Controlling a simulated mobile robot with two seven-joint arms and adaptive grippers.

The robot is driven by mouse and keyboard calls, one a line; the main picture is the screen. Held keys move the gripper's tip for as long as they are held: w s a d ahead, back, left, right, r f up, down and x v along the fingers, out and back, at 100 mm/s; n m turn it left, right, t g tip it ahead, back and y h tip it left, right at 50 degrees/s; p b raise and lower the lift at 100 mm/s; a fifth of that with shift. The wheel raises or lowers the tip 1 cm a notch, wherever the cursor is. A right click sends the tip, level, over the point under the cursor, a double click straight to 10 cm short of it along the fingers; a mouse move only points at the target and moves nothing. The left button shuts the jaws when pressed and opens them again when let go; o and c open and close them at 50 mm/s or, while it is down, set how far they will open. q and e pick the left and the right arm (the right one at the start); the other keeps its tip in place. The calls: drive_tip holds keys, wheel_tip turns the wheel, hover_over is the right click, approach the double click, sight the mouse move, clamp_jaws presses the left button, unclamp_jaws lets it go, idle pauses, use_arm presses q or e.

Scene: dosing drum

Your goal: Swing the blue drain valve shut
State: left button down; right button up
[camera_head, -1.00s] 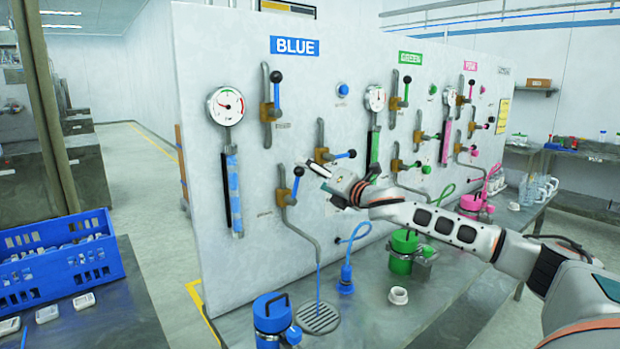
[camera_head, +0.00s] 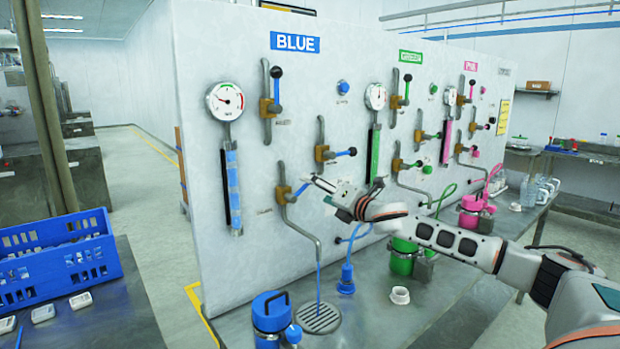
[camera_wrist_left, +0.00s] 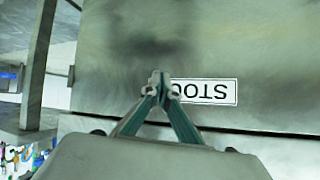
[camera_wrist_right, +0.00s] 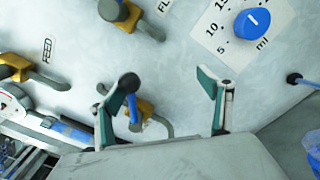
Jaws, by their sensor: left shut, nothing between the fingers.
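The blue drain valve (camera_head: 284,195) is the lowest valve under the BLUE sign, with a brass body and a bent outlet pipe. Its blue handle (camera_head: 301,189) points right and slightly up, its knob end by my right gripper (camera_head: 320,185). In the right wrist view the fingers (camera_wrist_right: 168,82) are open; the drain valve's dark knob and blue handle (camera_wrist_right: 132,108) sit against the left finger. A blue stream (camera_head: 318,278) shows below the pipe, above the round drain grate (camera_head: 318,318). My left gripper (camera_wrist_left: 158,86) is shut and empty, facing a grey surface with a label.
The blue middle valve (camera_head: 323,152) is close above my right gripper. A blue drum (camera_head: 271,316) stands beside the grate, and a blue hose connector (camera_head: 346,280) is to its right. A blue crate (camera_head: 60,255) is at the left. The green drum (camera_head: 403,258) stands below my right arm.

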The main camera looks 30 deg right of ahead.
drive_tip(key=shift+f, duration=0.15)
drive_tip(key=shift+d+f+b, duration=0.1)
drive_tip(key=shift+f+b, duration=0.7)
drive_tip(key=shift+f, duration=0.3)
drive_tip(key=shift+d+f, duration=0.1)
drive_tip(key=shift+f, duration=0.45)
drive_tip(key=shift+a+r+p, duration=0.5)
drive_tip(key=shift+p, duration=0.05)
